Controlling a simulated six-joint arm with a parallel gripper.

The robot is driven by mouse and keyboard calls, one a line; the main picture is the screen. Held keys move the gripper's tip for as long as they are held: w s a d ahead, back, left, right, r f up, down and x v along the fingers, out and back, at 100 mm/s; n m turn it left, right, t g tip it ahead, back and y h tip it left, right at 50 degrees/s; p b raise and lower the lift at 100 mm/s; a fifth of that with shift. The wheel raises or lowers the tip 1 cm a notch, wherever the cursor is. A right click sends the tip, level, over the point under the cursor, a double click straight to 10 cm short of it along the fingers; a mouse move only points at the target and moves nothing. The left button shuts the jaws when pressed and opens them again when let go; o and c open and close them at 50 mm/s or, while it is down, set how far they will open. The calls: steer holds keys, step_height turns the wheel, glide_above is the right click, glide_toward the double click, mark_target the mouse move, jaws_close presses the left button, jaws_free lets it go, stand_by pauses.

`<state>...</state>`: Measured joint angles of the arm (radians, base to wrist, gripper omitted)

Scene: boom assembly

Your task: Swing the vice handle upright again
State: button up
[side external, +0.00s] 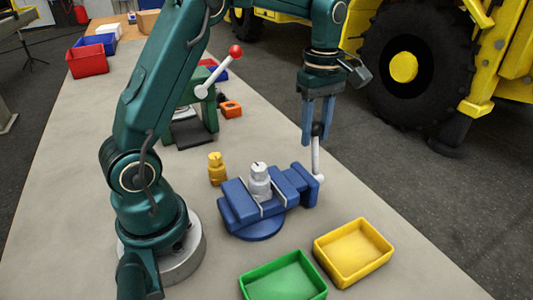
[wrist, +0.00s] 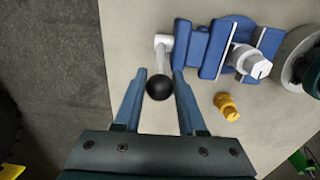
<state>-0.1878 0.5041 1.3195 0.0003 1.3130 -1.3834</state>
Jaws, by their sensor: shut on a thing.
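The blue vice (side external: 238,200) stands on the bench, with a pale grey fitting (side external: 260,181) between its jaws. Its pale handle (side external: 316,158) rises from the screw end at the vice's right and stands about upright. The handle's black ball (wrist: 158,88) is at its top. My gripper (side external: 317,130) points down over the handle, its blue fingers shut on the ball end. In the wrist view my gripper (wrist: 158,76) has one finger on each side of the ball. The fingers partly hide the ball in the side view.
A yellow fitting (side external: 216,168) stands behind the vice. A yellow tray (side external: 352,252) and a green tray (side external: 284,278) lie in front. A green machine with a red-knobbed lever (side external: 220,72) and an orange part (side external: 231,109) are farther back. The bench's right edge is close to the handle.

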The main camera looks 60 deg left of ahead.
steer(key=shift+s+d, duration=0.15)
steer(key=shift+d, duration=1)
steer(key=o, duration=0.8)
steer(key=shift+r, duration=0.1)
steer(key=shift+a+r, duration=0.1)
steer(key=shift+r, duration=3.9)
